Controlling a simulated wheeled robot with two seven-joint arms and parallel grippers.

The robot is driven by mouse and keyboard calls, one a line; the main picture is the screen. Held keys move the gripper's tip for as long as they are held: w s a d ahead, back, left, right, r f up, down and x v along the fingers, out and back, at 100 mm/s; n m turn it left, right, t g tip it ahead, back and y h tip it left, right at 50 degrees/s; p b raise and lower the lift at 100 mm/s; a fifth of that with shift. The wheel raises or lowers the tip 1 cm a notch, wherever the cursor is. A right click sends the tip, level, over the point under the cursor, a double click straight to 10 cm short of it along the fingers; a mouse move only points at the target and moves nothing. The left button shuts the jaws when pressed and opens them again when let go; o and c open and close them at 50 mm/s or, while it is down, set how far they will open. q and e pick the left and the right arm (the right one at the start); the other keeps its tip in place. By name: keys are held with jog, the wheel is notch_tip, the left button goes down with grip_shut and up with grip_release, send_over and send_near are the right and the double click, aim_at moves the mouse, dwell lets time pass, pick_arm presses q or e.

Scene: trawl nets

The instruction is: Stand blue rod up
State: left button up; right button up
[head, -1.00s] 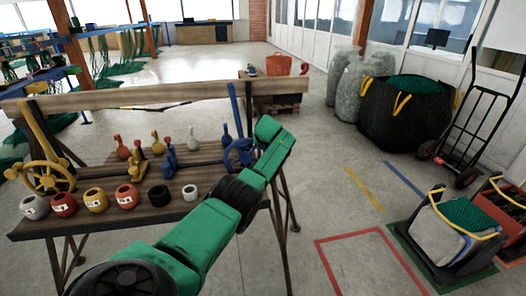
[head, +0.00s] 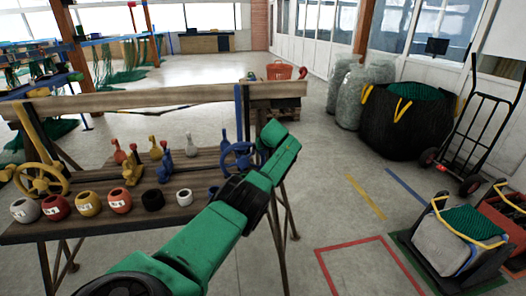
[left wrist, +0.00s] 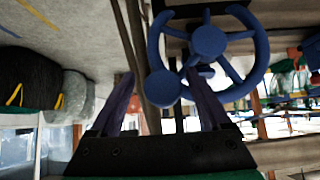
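The blue rod (head: 239,112) rises from the blue handwheel (head: 240,158) at the right end of the wooden bench (head: 110,222). It looks nearly upright, leaning slightly left at the top, in front of the wooden rail. My left arm reaches across the bench's right end in the head view, its fingers hidden there. In the left wrist view my left gripper (left wrist: 160,75) is open, its two dark fingers apart. The blue handwheel (left wrist: 208,40) is beyond them, with a round blue knob (left wrist: 163,88) showing between the fingers. I cannot tell whether they touch. My right gripper is not in view.
A yellow handwheel (head: 42,181) with a leaning yellow rod (head: 33,133) is at the bench's left. Several small pots line its front edge, with bottle-shaped pieces behind. The wooden rail (head: 150,103) runs along the back.

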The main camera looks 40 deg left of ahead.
pick_arm(q)
jog(key=shift+r, duration=0.15)
jog(key=shift+d+r+p, duration=0.25)
jog(key=shift+r+p, duration=0.05)
jog(key=shift+p, duration=0.15)
jog(key=v, duration=1.3)
jog(key=shift+s+d, duration=0.2)
jog(key=shift+s, duration=0.1)
jog(key=shift+r, duration=0.15)
